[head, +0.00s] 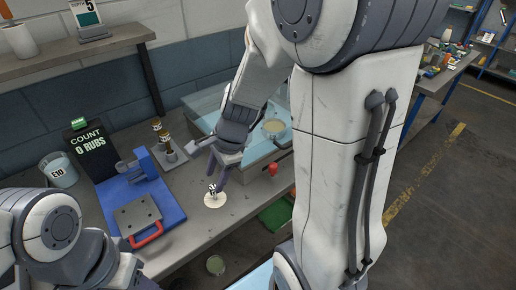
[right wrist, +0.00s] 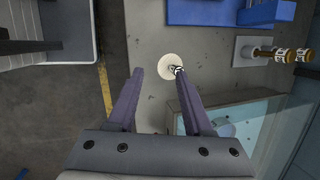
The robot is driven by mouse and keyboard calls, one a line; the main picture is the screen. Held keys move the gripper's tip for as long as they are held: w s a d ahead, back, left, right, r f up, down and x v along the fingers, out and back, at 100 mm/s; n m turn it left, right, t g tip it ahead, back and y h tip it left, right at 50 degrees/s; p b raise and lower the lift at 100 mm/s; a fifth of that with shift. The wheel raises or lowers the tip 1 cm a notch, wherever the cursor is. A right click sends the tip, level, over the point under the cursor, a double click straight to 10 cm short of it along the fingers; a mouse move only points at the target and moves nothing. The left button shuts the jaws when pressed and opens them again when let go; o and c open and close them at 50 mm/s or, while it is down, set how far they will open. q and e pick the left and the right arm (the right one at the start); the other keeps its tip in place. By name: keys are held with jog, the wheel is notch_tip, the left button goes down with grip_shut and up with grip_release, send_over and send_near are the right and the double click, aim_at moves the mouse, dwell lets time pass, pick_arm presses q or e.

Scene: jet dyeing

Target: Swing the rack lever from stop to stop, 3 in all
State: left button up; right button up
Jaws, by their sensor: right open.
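I cannot tell for sure which part is the rack lever. A red knob (head: 272,169) sticks out at the front of the glass-topped tank (head: 205,105). A red handle (head: 147,236) sits at the front of a grey plate on a blue base (head: 172,209). My right gripper (head: 217,174) is open and empty above a pale round disc (head: 219,203) bearing a small black-and-white piece (head: 212,189). In the right wrist view the open fingers (right wrist: 158,73) point at the disc (right wrist: 168,62), the piece near the right fingertip. My left gripper is not in view.
A count board (head: 88,143) reads 0 rubs. A beaker marked E10 (head: 60,174) stands beside it. Brown-and-white cylinders (head: 160,133) stand on a grey base between the blue base and the tank. A shelf (head: 70,50) overhangs the back left. Bare bench lies around the disc.

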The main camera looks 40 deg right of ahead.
jog(key=w+d+f+m+t+h, duration=0.1)
jog(key=w+d+f+m, duration=0.1)
jog(key=d+m, duration=0.9)
jog(key=m+h, duration=0.2)
jog(key=m, duration=0.5)
send_near(274, 164)
jog(key=shift+t, duration=0.4)
jog(key=b+x, duration=0.1)
jog(key=x, duration=0.2)
jog(key=b+x, duration=0.1)
jog(key=x, duration=0.2)
jog(key=s+b+x, duration=0.1)
jog(key=x, duration=0.2)
jog(key=shift+w+a+f, duration=0.1)
jog(key=shift+w+f, duration=0.05)
jog(key=shift+f, duration=0.25)
jog(key=shift+w+f+b, duration=0.25)
jog(key=shift+f+b, duration=0.1)
grip_shut()
